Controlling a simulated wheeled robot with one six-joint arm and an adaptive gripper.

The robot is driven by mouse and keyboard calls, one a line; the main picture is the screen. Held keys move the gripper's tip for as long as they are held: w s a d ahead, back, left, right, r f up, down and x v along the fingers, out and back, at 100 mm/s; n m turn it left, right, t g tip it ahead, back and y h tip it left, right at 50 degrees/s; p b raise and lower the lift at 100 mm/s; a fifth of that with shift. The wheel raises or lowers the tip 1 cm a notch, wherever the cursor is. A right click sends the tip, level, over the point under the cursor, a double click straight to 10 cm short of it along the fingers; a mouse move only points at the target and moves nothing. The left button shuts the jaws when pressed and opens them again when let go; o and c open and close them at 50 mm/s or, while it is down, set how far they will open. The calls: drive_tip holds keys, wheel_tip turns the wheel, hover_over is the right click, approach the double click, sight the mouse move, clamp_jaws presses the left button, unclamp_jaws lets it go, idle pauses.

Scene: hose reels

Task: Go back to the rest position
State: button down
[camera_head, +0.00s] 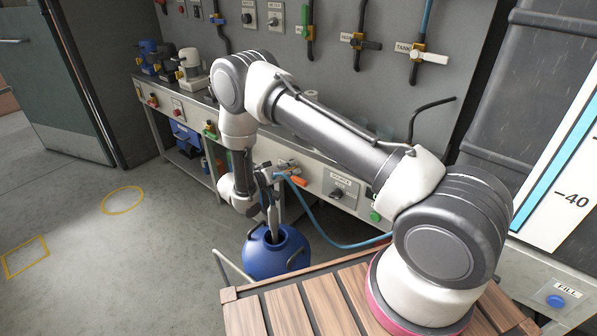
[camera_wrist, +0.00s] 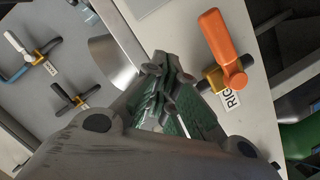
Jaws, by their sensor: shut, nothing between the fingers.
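My gripper (camera_wrist: 160,66) is shut and empty in the wrist view, its ridged green-dark finger pads pressed together. An orange valve handle (camera_wrist: 223,48) on a brass fitting stands to the right of the fingertips, apart from them in the picture. A label starting with "RIG" is beside it. In the head view my arm reaches out and bends down, with its wrist low near the bench front. The orange handle (camera_head: 298,181) shows just right of the gripper there. The fingertips are hard to make out in that view.
A blue drum (camera_head: 266,262) with a grey pipe in its top stands below the wrist. A blue hose (camera_head: 340,244) hangs along the bench front. Valves line the grey wall panel (camera_head: 330,75). A slatted wooden deck (camera_head: 290,312) lies in front. The floor at left is open.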

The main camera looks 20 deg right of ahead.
drive_tip(key=s+d+r+v, duration=0.1)
drive_tip(key=v, duration=0.6)
drive_tip(key=s+d+f+n+g, duration=0.2)
drive_tip(key=s+d+n+g, duration=0.15)
drive_tip(key=s+n, duration=0.35)
drive_tip(key=s+d+r+y, duration=0.4)
drive_tip(key=s+r, duration=0.5)
drive_tip(key=r, duration=0.4)
drive_tip(key=s+d+r+m+t+y, duration=0.1)
drive_tip(key=s+d+r+y, duration=0.4)
drive_tip(key=s+r, duration=0.4)
drive_tip(key=s+d+r+m+y, duration=0.1)
drive_tip(key=s+d+r+y, duration=0.4)
drive_tip(key=r, duration=1.2)
drive_tip(key=s, duration=0.4)
drive_tip(key=shift+y, duration=0.3)
